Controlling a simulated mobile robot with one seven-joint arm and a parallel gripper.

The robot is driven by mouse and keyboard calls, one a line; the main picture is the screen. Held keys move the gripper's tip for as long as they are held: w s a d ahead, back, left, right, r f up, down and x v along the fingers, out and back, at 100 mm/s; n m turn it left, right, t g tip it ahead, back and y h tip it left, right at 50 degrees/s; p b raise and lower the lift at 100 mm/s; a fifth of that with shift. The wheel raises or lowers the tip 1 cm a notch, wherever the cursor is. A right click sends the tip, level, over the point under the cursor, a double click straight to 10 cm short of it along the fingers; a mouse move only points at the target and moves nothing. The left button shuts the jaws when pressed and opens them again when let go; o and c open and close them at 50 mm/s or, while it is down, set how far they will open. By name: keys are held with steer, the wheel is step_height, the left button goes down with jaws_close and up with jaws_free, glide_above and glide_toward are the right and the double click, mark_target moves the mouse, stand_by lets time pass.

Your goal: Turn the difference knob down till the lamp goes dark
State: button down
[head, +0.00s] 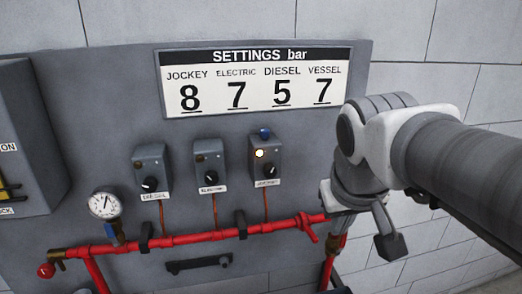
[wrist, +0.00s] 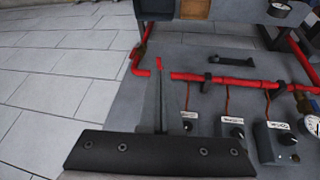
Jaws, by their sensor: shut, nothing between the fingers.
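The jockey switch box (head: 265,158) is the rightmost of three grey boxes on the panel in the head view. Its lamp (head: 260,154) glows and a blue knob (head: 265,134) sits on its top. A black knob (head: 268,170) is on its front, above the label. In the wrist view, turned upside down, the front knob (wrist: 188,127) shows, but the blue knob is hidden. My gripper (wrist: 158,64) is shut and empty, a thin dark finger apart from the boxes. In the head view my arm is right of the jockey box; the fingertips are hard to make out.
The electric box (head: 210,165) and diesel box (head: 151,171) stand to the left, their lamps dark. A red pipe (head: 190,239) with a gauge (head: 104,204) runs below. The settings sign (head: 255,80) is above. Bare panel lies between the jockey box and my arm.

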steer(key=w+a+r+p, duration=0.1)
steer(key=w+a+r, duration=0.15)
steer(key=w, duration=0.25)
steer(key=w+a+r+n+p, duration=0.1)
steer(key=w+r, duration=0.2)
steer(key=w, duration=0.1)
steer(key=w+a+r+p, duration=0.1)
steer(key=w+a+r, duration=0.1)
steer(key=w, duration=0.3)
steer(key=y+p, duration=0.2)
steer(key=p, duration=0.1)
glide_toward(265, 141)
step_height(265, 141, up, 2)
steer(key=w, duration=0.1)
steer(key=shift+t, duration=0.3)
step_height(265, 141, down, 7)
steer(key=b, duration=0.6)
steer(key=shift+w+r, duration=0.1)
steer(key=shift+w, duration=0.05)
steer(key=shift+w+r+p, duration=0.1)
steer(key=shift+w+p, duration=0.25)
steer(key=shift+p, duration=0.5)
